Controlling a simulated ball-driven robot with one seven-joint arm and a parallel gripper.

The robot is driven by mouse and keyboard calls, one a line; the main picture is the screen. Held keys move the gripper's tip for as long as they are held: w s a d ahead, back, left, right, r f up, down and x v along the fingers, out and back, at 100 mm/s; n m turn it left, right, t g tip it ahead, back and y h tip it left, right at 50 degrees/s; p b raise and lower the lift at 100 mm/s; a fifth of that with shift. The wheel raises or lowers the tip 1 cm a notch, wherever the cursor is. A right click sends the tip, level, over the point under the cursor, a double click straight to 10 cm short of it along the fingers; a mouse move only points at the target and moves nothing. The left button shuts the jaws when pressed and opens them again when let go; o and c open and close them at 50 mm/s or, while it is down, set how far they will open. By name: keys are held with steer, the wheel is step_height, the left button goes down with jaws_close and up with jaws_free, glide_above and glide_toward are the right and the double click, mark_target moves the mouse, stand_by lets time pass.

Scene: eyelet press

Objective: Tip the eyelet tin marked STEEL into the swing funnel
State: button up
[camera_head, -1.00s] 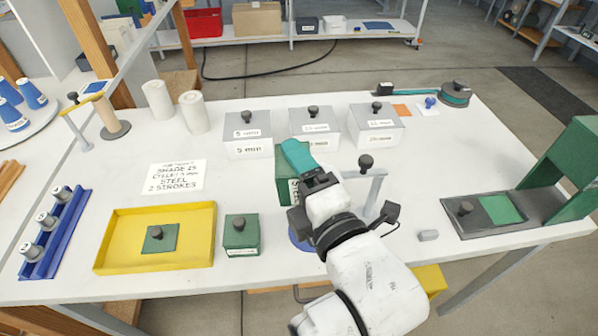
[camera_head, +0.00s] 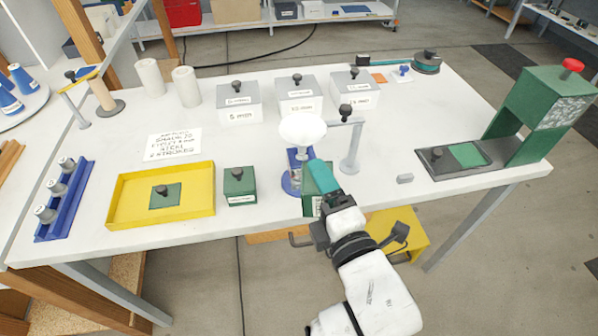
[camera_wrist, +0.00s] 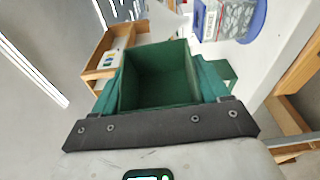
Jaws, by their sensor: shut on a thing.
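My gripper (camera_head: 328,210) is shut on a green tin (camera_head: 310,203), in front of the swing funnel at the table's front edge. The tin's white label is partly in sight but too small to read. In the wrist view the lidless tin (camera_wrist: 158,75) is held between the green fingers, and the inside that shows is bare green. The white swing funnel (camera_head: 303,129) hangs from a grey post (camera_head: 351,150), apart from the tin. Beneath it is a blue stand (camera_head: 291,183). In the wrist view, grey bits (camera_wrist: 232,18) show in a container by a blue rim.
A yellow tray (camera_head: 112,212) holds a green lid (camera_head: 164,200). A lidded green tin (camera_head: 240,186) stands right of it. Grey lidded boxes (camera_head: 238,102) line the back. A green press (camera_head: 535,115) stands at the right, with a small grey block (camera_head: 405,178) nearer.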

steer(key=s+d+f+m+h, duration=0.2)
steer(key=d+f+h, duration=0.2)
steer(key=d+f, duration=0.5)
steer(key=s+d+f+m+t+h, duration=0.1)
steer(key=s+d+f+m+h, duration=0.1)
steer(key=d+f, duration=0.8)
step_height(320, 180, down, 7)
steer(key=shift+s+m+t+h, duration=0.3)
steer(key=shift+s+m+h, duration=0.1)
steer(key=shift+s+h, duration=0.55)
steer(key=shift+w, duration=0.15)
